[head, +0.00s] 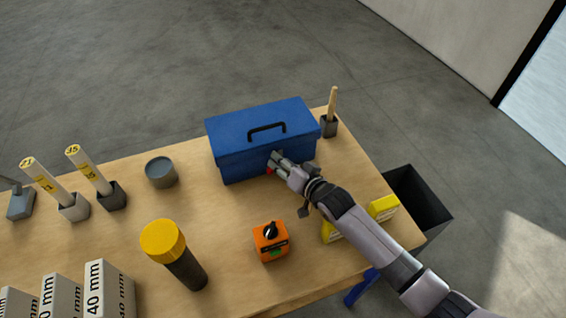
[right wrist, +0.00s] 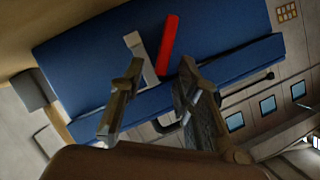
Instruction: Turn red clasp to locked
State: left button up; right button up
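The blue toolbox (head: 262,138) stands closed at the back right of the table, its black handle on the lid. The red clasp (right wrist: 168,45) shows in the right wrist view as a slightly slanted bar on the toolbox front, beside a pale grey strip (right wrist: 135,46). In the head view only a small red bit (head: 268,171) shows beside the fingers. My right gripper (head: 273,162) is at the toolbox front. In the right wrist view its fingers (right wrist: 161,64) are apart, with the clasp beyond the gap. I cannot tell whether they touch it. My left gripper is out of view.
An orange box with a black knob (head: 271,241), a yellow-capped black cylinder (head: 175,255) and a grey cup (head: 161,173) stand on the table. A brush holder (head: 328,126) is right of the toolbox. Yellow boxes (head: 383,208) lie near my right arm. A black bin (head: 418,205) is off the right edge.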

jog(key=shift+s, duration=0.1)
jog(key=v, duration=0.7)
jog(key=shift+s, duration=0.2)
jog(key=shift+d, duration=0.15)
